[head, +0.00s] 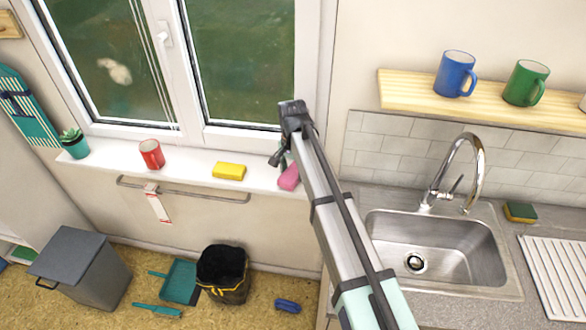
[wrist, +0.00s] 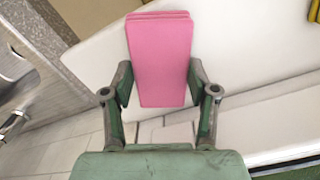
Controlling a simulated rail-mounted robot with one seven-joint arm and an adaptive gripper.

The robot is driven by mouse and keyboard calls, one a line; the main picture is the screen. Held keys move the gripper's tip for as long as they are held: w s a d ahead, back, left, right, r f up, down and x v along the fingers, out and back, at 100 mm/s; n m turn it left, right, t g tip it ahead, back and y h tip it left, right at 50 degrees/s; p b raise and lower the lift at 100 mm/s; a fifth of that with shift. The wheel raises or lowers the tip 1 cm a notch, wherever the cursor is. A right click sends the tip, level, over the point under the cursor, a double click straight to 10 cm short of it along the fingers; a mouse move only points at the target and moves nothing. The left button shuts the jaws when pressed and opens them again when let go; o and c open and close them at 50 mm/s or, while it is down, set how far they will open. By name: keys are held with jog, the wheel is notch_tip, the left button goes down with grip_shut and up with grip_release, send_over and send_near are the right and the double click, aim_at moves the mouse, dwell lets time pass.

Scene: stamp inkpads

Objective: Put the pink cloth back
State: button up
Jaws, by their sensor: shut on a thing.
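The pink cloth (head: 289,178) is a folded slab at the right end of the white windowsill (head: 200,168). In the wrist view the cloth (wrist: 160,50) sticks out between my two fingers, which press on its sides. My gripper (head: 283,158) is shut on it, and it also shows in the wrist view (wrist: 160,84). My arm hides part of the sill's right end in the head view. I cannot tell whether the cloth touches the sill.
The sink (head: 435,245) and tap (head: 470,165) are right of my arm. A shelf (head: 490,104) holds mugs.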

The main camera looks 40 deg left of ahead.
aim_at(293, 172)
jog(key=shift+w+f+p, duration=0.1)
jog(key=shift+w+p, duration=0.05)
jog(key=shift+p, duration=0.2)
jog(key=shift+f, duration=0.25)
jog(key=o, duration=1.2)
jog(key=shift+f, duration=0.1)
notch_tip(293, 172, up, 12)
jog(key=b, duration=0.3)
jog(key=shift+a, duration=0.1)
